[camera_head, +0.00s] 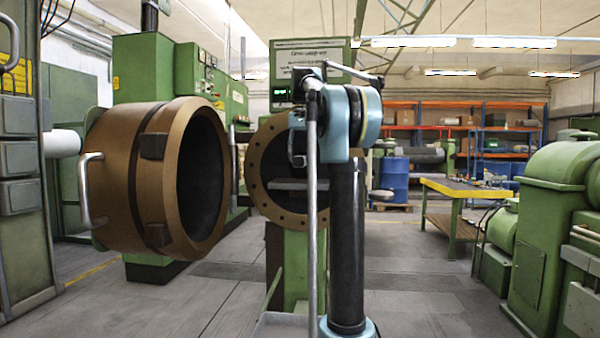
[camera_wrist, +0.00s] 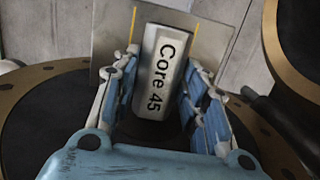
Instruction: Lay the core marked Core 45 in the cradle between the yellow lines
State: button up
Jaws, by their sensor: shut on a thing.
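The core (camera_wrist: 163,75) is a pale grey block with "Core 45" in black letters on its upper face. My gripper (camera_wrist: 161,68) has its blue fingers along both sides of the core, shut on it. Beyond it in the wrist view is a flat grey plate, the cradle (camera_wrist: 112,52), with two short yellow lines. In the head view, a grey plate (camera_head: 288,185) shows at a bronze ring, partly behind my arm; the core is not clear there.
A bronze flanged ring (camera_head: 262,185) surrounds the plate area. A large bronze cylinder (camera_head: 150,180) with a handle stands at left. A yellow-edged table (camera_head: 455,188) and green machines (camera_head: 550,220) stand at right. Floor between is clear.

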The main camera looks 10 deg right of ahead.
jog(key=shift+f, duration=2.5)
jog(key=o, duration=1.3)
jog(key=shift+o, duration=0.2)
jog(key=shift+w+d+r, duration=0.1)
jog(key=shift+w+r, duration=0.1)
jog(key=shift+r, duration=1.7)
jog(key=shift+w+d+r, duration=0.1)
jog(key=shift+w+r, duration=0.1)
jog(key=shift+r, duration=1.65)
jog(key=shift+s+a, duration=0.1)
